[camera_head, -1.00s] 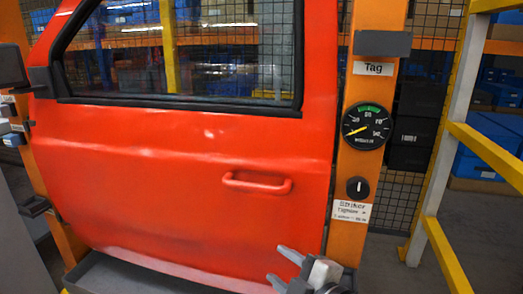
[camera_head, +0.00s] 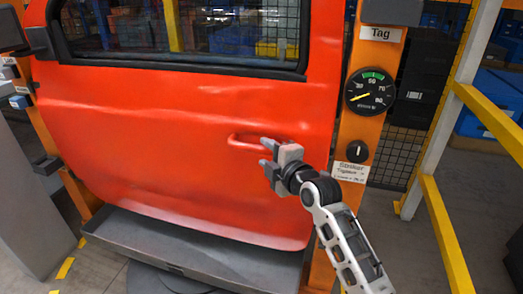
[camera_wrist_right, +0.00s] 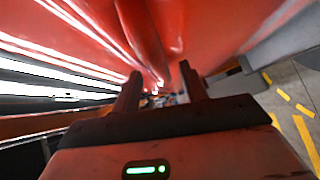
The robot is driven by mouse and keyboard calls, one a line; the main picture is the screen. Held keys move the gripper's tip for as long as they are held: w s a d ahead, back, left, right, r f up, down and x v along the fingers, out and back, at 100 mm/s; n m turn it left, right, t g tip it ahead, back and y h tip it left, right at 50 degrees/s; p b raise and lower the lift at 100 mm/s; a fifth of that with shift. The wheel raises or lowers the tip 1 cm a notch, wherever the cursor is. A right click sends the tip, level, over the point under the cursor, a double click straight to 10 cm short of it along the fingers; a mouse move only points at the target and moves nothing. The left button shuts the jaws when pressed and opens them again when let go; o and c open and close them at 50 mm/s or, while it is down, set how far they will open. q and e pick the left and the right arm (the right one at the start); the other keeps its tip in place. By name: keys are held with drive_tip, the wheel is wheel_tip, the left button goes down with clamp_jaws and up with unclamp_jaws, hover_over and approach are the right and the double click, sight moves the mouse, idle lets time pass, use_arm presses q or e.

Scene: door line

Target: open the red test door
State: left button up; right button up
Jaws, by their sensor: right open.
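The red test door (camera_head: 150,120) hangs in an orange frame and looks shut. Its red pull handle (camera_head: 240,139) sits at the right of the door panel. My right gripper (camera_head: 265,153) is at the handle's lower right and covers part of it. Its two fingers are apart, with nothing seen held between them. In the right wrist view the open fingers (camera_wrist_right: 160,88) point along the red door surface (camera_wrist_right: 215,30); whether they touch the handle cannot be told. My left gripper is not in view.
The orange post (camera_head: 345,190) at the door's right carries a round gauge (camera_head: 370,92) and a black knob (camera_head: 357,151). A yellow and white railing (camera_head: 440,170) stands further right. A grey tray (camera_head: 200,250) lies below the door.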

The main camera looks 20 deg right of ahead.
sight(265, 152)
drive_tip(key=shift+x, duration=1.65)
